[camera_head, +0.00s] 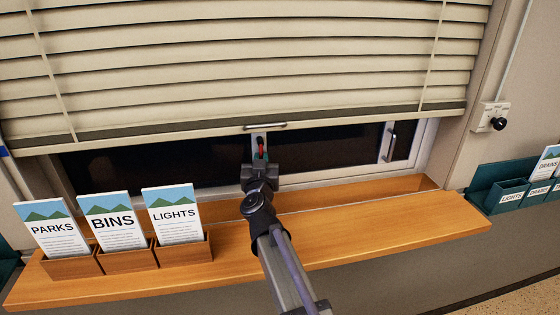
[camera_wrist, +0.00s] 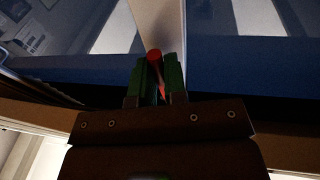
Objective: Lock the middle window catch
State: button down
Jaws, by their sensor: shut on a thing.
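The middle window catch (camera_head: 261,146) is a small red lever on the white upright frame between the dark panes, just under the blind. In the wrist view the red catch (camera_wrist: 155,66) stands between the two green fingers, with its rounded top showing above them. My gripper (camera_head: 261,156) reaches up to it from below and is shut on the catch. In the wrist view my gripper (camera_wrist: 158,85) hides the lower part of the catch. I cannot tell whether the catch is in its locked position.
A beige slatted blind (camera_head: 250,70) with a metal pull handle (camera_head: 265,126) hangs just above my gripper. Leaflet holders marked PARKS, BINS and LIGHTS (camera_head: 181,250) stand left on the wooden sill (camera_head: 380,229). Another window handle (camera_head: 391,144) is at right. The right sill is clear.

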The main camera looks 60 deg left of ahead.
dwell(0.4)
jog(key=c, duration=1.2)
grip_release()
jog(key=shift+o, duration=0.2)
jog(key=b+v, duration=0.1)
jog(key=v, duration=1)
jog(key=shift+b, duration=0.35)
